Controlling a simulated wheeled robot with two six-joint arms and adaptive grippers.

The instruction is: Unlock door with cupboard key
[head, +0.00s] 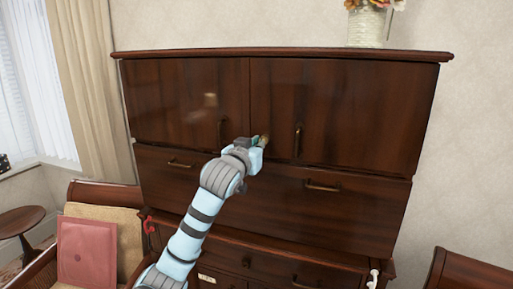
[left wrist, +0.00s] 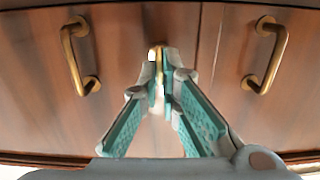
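The dark wooden cupboard has a left door (head: 185,100) and a right door (head: 355,105), both shut, each with an upright brass handle. In the left wrist view the fingertips (left wrist: 160,75) are closed together on a small gold key (left wrist: 157,62), which points at the wood between the left handle (left wrist: 77,55) and the right handle (left wrist: 266,54). The keyhole is hidden, so I cannot tell whether the key is in it. My right gripper is not in view.
A drawer (head: 290,195) with brass handles lies below the doors. A vase (head: 367,25) of flowers stands on the cupboard top. A chair with a red cushion (head: 86,252) stands at lower left, and another wooden piece (head: 468,272) at lower right.

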